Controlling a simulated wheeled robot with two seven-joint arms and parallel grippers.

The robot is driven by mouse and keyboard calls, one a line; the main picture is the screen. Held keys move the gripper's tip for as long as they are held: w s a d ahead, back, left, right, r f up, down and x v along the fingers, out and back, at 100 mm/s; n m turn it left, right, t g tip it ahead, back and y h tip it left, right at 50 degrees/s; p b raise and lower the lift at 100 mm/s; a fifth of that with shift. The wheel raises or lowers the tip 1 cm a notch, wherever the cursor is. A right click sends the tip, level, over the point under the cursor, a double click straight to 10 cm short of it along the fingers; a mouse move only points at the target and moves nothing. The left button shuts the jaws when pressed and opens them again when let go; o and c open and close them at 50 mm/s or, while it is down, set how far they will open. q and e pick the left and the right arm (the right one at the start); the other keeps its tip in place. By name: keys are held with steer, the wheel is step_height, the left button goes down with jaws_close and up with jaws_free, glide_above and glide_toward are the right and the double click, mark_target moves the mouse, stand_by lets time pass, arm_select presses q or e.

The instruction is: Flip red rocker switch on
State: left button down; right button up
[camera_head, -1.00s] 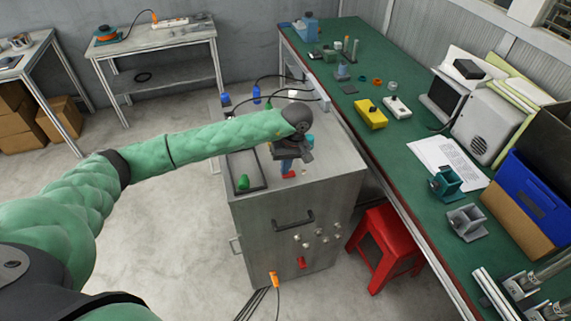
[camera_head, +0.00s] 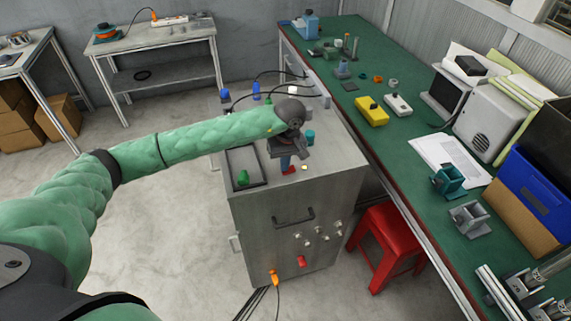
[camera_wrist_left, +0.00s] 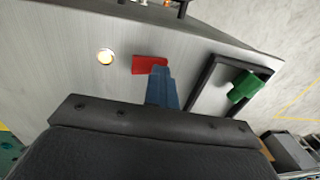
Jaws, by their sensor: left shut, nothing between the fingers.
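The red rocker switch (camera_head: 289,171) sits on the top of the grey metal cabinet (camera_head: 262,218), near its front edge. In the left wrist view the red switch (camera_wrist_left: 149,64) lies at the tip of my fingers, which cover part of it. My left gripper (camera_head: 286,163) points down at the switch with its blue fingers shut and nothing between them. The fingertips (camera_wrist_left: 160,70) look to be at or just over the switch's edge; I cannot tell if they touch. Beside the switch a small round lamp (camera_head: 304,168) glows, also bright in the left wrist view (camera_wrist_left: 105,56). My right gripper is out of view.
A dark-rimmed frame (camera_head: 261,185) with a green piece (camera_head: 243,178) stands left of the switch. Blue knobs (camera_head: 256,92) and black cables are at the cabinet's back. A green-topped bench (camera_head: 400,150) and a red stool (camera_head: 385,232) stand to the right.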

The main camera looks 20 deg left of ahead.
arm_select(q)
steer(key=shift+d+f, duration=0.1)
steer(key=shift+d, duration=0.05)
steer(key=shift+w+d+b, duration=0.1)
steer(key=shift+w+b, duration=0.05)
steer(key=shift+b, duration=0.2)
steer(key=shift+w+d+b, duration=0.3)
steer(key=shift+w+d, duration=0.05)
steer(key=shift+d, duration=0.1)
steer(key=shift+r, duration=0.2)
